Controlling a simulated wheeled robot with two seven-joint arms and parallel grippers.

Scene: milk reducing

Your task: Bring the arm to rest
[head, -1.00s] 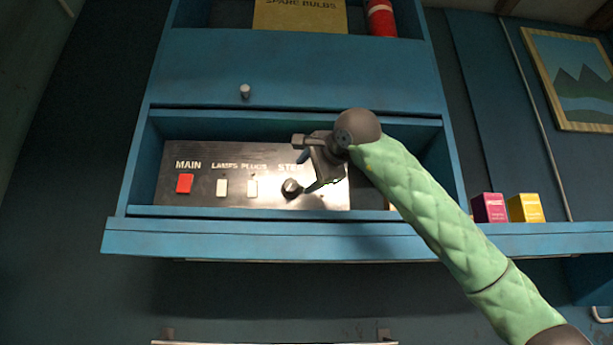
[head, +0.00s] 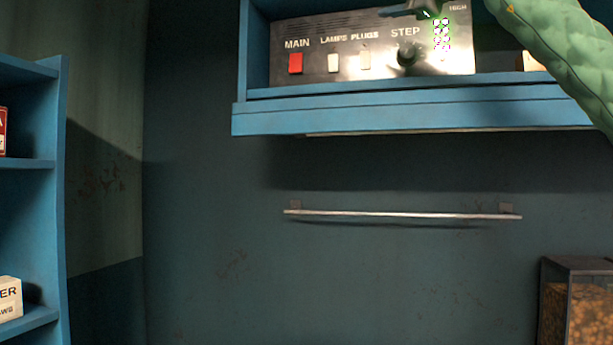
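My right arm in its green padded sleeve (head: 560,45) comes in from the upper right. Part of my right gripper (head: 425,8) shows at the top edge, in front of the upper part of the control panel (head: 300,35). Most of the gripper is cut off, so I cannot tell whether it is open or shut. The panel has a red MAIN switch (head: 295,63), pale LAMPS (head: 334,63) and PLUGS (head: 364,58) switches, and a dark STEP knob (head: 408,54). The visible gripper part is above the knob and looks apart from it. My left gripper is not in view.
A blue ledge (head: 400,119) runs below the panel. A metal rail (head: 400,214) is fixed to the wall under it. Blue shelves (head: 60,200) with boxes stand at the left. A dark-framed glass case (head: 585,300) stands at the lower right.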

